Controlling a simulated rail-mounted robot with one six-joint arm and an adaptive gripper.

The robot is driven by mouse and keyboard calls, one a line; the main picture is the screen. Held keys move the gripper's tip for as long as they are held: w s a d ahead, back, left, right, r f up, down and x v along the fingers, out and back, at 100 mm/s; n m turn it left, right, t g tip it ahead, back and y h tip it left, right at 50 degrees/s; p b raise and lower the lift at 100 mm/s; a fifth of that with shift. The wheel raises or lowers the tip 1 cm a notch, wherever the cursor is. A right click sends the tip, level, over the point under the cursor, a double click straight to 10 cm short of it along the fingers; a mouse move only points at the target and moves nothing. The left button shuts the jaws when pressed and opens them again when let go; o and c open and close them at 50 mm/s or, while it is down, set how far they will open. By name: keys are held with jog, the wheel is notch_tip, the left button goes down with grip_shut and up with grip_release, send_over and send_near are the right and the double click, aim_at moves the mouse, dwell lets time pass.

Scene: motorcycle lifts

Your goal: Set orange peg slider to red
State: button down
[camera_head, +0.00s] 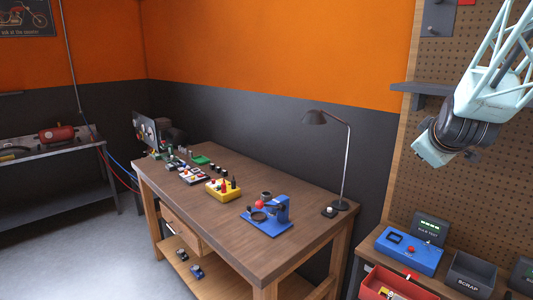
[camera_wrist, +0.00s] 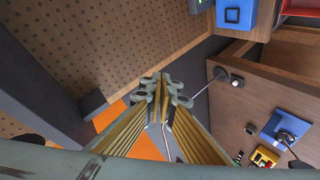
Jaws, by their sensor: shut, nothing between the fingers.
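I cannot make out an orange peg slider for certain in either view. A yellow box (camera_head: 223,190) with red and dark upright parts stands on the wooden workbench (camera_head: 283,237); it also shows small at the lower right of the wrist view (camera_wrist: 264,157). Behind it, a pale panel (camera_head: 194,175) carries small coloured parts too small to read. My gripper (camera_wrist: 161,88) is shut and empty in the wrist view, in the air well away from these things. Part of my arm shows at the upper right of the head view, but the fingers cannot be made out there.
A blue press with a red knob (camera_head: 268,220) and a desk lamp (camera_head: 340,165) stand on the workbench. To the right are a blue tester box (camera_head: 408,252), a red bin (camera_head: 390,286), a scrap bin (camera_head: 470,275) and a pegboard (camera_head: 465,190) with a shelf. The bench's front right is clear.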

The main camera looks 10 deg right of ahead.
jog(key=s+a+g+y+b, duration=0.15)
jog(key=s+a, duration=0.35)
jog(key=a, duration=0.7)
jog(key=s+a+g+y+p, duration=0.1)
jog(key=s+a+y, duration=0.3)
jog(key=a, duration=0.9)
jog(key=s+a+f+m+g, duration=0.1)
jog(key=s+a, duration=0.3)
jog(key=s, duration=0.6)
jog(key=s+a+f+m+g+b, duration=0.1)
jog(key=s+a+f, duration=0.3)
jog(key=s, duration=0.6)
jog(key=s+a+f+m+g+b, duration=0.1)
jog(key=s+a+f+m+g, duration=0.1)
jog(key=s+a, duration=0.4)
jog(key=s+y, duration=0.1)
jog(key=s, duration=0.4)
jog(key=shift+f, duration=0.4)
